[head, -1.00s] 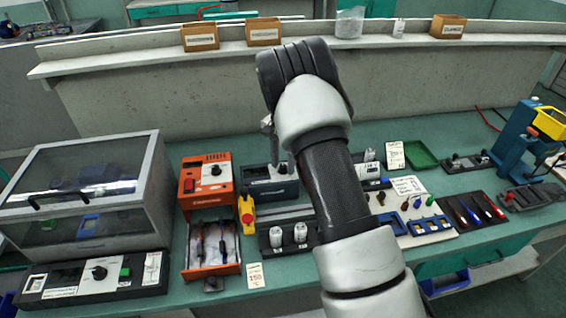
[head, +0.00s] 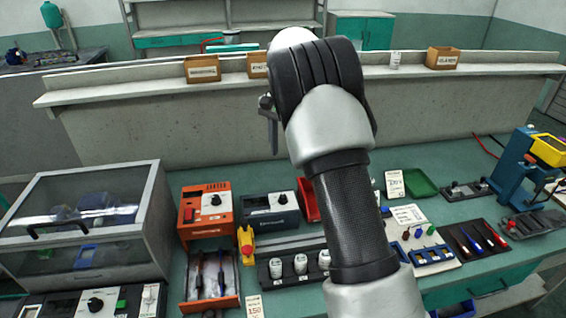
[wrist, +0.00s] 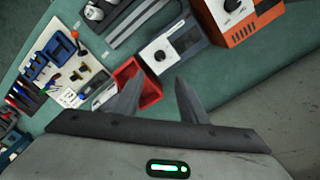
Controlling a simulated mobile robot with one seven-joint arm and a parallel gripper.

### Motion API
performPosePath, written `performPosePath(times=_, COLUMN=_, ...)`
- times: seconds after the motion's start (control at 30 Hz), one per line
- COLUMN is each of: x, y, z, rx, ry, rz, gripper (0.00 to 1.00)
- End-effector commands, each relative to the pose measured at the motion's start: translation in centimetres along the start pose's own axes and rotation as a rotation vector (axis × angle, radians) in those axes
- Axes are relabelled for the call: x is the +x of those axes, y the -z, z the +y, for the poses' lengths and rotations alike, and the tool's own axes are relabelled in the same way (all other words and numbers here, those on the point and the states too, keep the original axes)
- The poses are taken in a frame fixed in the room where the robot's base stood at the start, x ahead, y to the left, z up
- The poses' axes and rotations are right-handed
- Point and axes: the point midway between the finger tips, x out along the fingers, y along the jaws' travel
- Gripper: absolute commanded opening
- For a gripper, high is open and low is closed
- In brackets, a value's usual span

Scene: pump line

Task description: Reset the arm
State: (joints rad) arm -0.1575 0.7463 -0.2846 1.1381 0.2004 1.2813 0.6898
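My arm (head: 350,215) rises through the middle of the head view, its wrist now above the back shelf. My gripper (wrist: 162,78) shows in the wrist view with its two fingers apart and nothing between them. It hangs in the air above the bench. In the head view only a small dark part of it shows left of the wrist; the rest is hidden.
Below are a red bin (wrist: 150,92), a grey device (head: 270,213) and an orange device (head: 206,208). An open drawer (head: 212,278) holds screwdrivers. A clear-lidded case (head: 85,215) stands left, a blue press (head: 512,165) right. A shelf (head: 150,92) with small boxes runs behind.

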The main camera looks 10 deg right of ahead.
Motion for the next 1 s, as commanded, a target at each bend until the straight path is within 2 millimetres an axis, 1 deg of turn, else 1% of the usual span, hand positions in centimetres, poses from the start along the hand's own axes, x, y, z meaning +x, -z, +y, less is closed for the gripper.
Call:
performPosePath(times=0.03, x=-0.5, y=0.0, z=0.0, rx=0.000, ry=0.001, rz=0.001, gripper=0.38)
performPosePath(times=0.13, x=-0.9, y=0.0, z=0.0, rx=0.000, ry=0.000, rz=0.000, gripper=0.38)
performPosePath(times=0.43, x=-1.0, y=0.0, z=0.0, rx=0.000, ry=0.000, rz=0.000, gripper=0.38)
performPosePath(times=0.53, x=-2.0, y=-0.2, z=0.4, rx=-0.009, ry=0.010, rz=0.004, gripper=0.38)
performPosePath(times=0.57, x=-2.6, y=-0.4, z=0.7, rx=-0.014, ry=0.017, rz=0.006, gripper=0.38)
performPosePath(times=0.67, x=-5.9, y=-1.4, z=2.3, rx=-0.052, ry=0.054, rz=0.018, gripper=0.38)
performPosePath(times=0.7, x=-7.6, y=-2.2, z=3.2, rx=-0.075, ry=0.073, rz=0.026, gripper=0.38)
performPosePath(times=0.77, x=-10.1, y=-3.5, z=4.8, rx=-0.116, ry=0.103, rz=0.042, gripper=0.38)
performPosePath(times=0.8, x=-11.6, y=-4.5, z=6.0, rx=-0.148, ry=0.121, rz=0.055, gripper=0.38)
performPosePath(times=0.87, x=-13.6, y=-6.2, z=7.8, rx=-0.199, ry=0.148, rz=0.076, gripper=0.38)
performPosePath(times=0.9, x=-14.8, y=-7.4, z=9.0, rx=-0.235, ry=0.164, rz=0.092, gripper=0.38)
performPosePath(times=0.97, x=-16.4, y=-9.3, z=10.8, rx=-0.287, ry=0.185, rz=0.120, gripper=0.38)
performPosePath(times=1.0, x=-17.3, y=-10.6, z=12.0, rx=-0.324, ry=0.199, rz=0.140, gripper=0.38)
